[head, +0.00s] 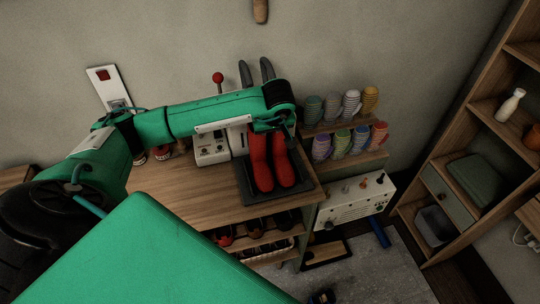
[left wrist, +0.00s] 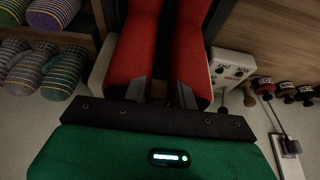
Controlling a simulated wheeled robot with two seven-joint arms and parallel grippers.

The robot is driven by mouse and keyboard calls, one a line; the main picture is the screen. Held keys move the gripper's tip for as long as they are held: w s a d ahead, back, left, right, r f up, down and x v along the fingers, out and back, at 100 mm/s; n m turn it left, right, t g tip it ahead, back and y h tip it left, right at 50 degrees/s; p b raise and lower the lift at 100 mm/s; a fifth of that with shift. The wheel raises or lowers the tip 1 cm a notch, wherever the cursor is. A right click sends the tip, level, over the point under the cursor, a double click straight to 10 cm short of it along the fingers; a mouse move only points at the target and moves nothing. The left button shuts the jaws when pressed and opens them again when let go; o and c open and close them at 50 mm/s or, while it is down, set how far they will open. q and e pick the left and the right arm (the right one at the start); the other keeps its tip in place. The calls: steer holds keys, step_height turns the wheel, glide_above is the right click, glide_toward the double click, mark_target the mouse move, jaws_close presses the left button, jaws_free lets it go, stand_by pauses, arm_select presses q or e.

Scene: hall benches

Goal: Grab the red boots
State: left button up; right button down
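The red boots (head: 271,162) stand side by side in a dark tray (head: 247,188) on a wooden bench, toes toward me. My left gripper (head: 285,128) is at the top of the boots, its arm reaching in from the left. In the left wrist view, the boots (left wrist: 190,45) run up from just beyond the gripper (left wrist: 157,90). Its two fingers are spread apart, one over the inner side of each boot, with a dark gap between them. Whether they touch the boots is unclear. The boot tops are partly hidden by the gripper. My right gripper is not in view.
A white switch box (head: 212,149) stands left of the tray. Shelves (head: 465,150) stand at far right.

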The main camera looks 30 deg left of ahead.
arm_select(q)
jaws_close()
